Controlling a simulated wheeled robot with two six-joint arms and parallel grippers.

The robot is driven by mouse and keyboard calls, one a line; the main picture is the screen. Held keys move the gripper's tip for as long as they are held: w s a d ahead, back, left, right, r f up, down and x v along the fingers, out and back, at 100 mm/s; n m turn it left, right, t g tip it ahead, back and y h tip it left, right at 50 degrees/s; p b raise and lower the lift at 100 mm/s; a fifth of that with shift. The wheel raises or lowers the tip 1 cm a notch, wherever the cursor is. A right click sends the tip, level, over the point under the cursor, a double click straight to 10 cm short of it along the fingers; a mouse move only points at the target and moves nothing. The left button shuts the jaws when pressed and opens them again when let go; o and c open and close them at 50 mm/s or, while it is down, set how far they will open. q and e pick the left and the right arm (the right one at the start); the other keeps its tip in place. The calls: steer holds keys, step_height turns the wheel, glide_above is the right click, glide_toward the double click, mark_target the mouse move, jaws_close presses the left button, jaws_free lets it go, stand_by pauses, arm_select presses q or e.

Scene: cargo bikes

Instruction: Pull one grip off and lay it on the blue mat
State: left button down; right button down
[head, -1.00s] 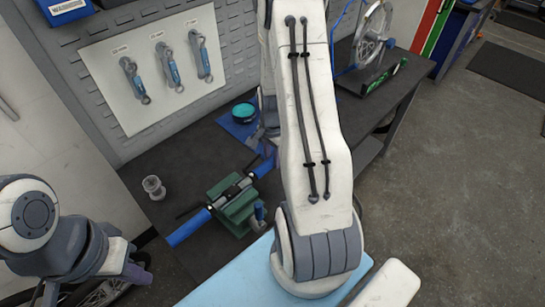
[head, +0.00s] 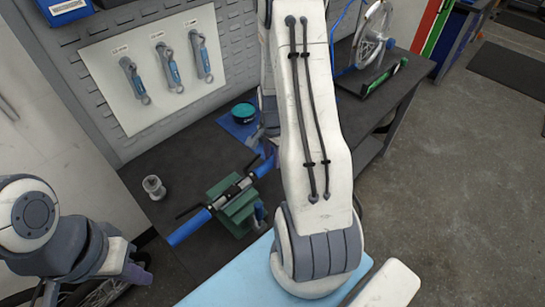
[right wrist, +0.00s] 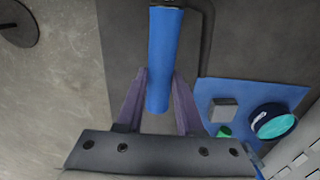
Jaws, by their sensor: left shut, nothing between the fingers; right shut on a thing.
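A handlebar is clamped in a green vise (head: 238,205) on the dark bench. It has one blue grip (head: 188,228) on its near left end. The other blue grip (right wrist: 165,45), toward the far right end, shows partly in the head view (head: 264,166). My right gripper (right wrist: 161,74) is shut on this grip, one finger on each side near its end. In the head view my right arm hides most of that gripper. The blue mat (head: 226,121) lies on the bench beyond the bar. My left gripper (head: 138,271) is shut and empty at lower left, away from the bar.
A teal-topped tin (right wrist: 273,122) and a grey block (right wrist: 222,110) sit on the mat, with a small green item at its edge. A small clear jar (head: 153,186) stands left of the vise. A wheel (head: 372,35) stands at the bench's right. Tools hang on the wall board.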

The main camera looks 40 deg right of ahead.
steer(key=shift+d, duration=0.15)
steer(key=shift+w+d, duration=0.2)
steer(key=shift+d, duration=1.9)
steer(key=shift+d, duration=0.1)
steer(key=shift+w+d+p, duration=0.15)
steer(key=shift+d+p, duration=0.15)
steer(key=shift+d, duration=1.8)
steer(key=shift+d, duration=0.1)
steer(key=shift+w+d, duration=0.15)
steer(key=shift+d, duration=2)
steer(key=shift+r, duration=0.15)
steer(key=shift+w+d+r+p, duration=0.1)
steer(key=shift+d+r+p, duration=0.15)
steer(key=shift+r+p, duration=0.45)
steer(key=shift+s+d+r+p, duration=0.1)
steer(key=shift+d+r+p, duration=0.2)
steer(key=shift+r+p, duration=0.45)
steer(key=shift+w+d+r+p, duration=0.1)
steer(key=shift+d+r+p, duration=0.25)
steer(key=shift+r, duration=0.6)
